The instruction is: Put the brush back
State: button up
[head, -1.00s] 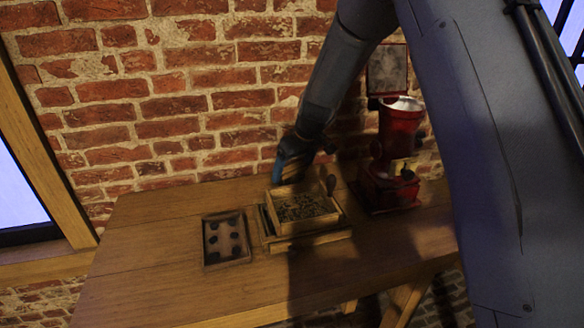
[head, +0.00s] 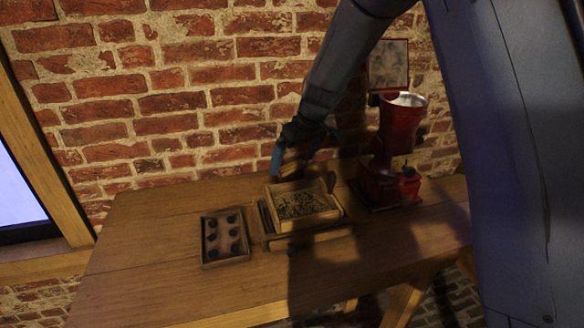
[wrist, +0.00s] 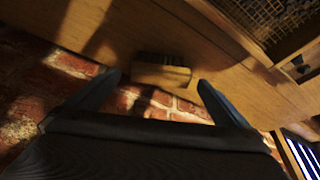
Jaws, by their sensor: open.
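A wooden block with dark bristles, which looks like the brush (wrist: 162,76), lies between my fingertips in the wrist view, apart from both. It appears to be near the table's wall-side edge. In the head view a small wooden piece (head: 291,170), probably the same brush, shows behind the wooden tray. My gripper (head: 298,161) is open and tilted down behind that tray; its two spread fingers also show in the wrist view (wrist: 159,81). Whether the brush touches the table is unclear.
The wooden tray (head: 331,216) with loose dark contents stands on the table (head: 165,255). A small tray with several dark round pieces (head: 224,260) is left of it. A red grinder-like machine (head: 392,150) stands right. A brick wall (head: 190,90) is close behind. The table's left part is clear.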

jog(key=b+v, duration=0.2)
jog(key=v, duration=0.6)
jog(key=shift+r, duration=0.35)
jog(key=shift+s+d, duration=0.1)
jog(key=shift+s, duration=0.05)
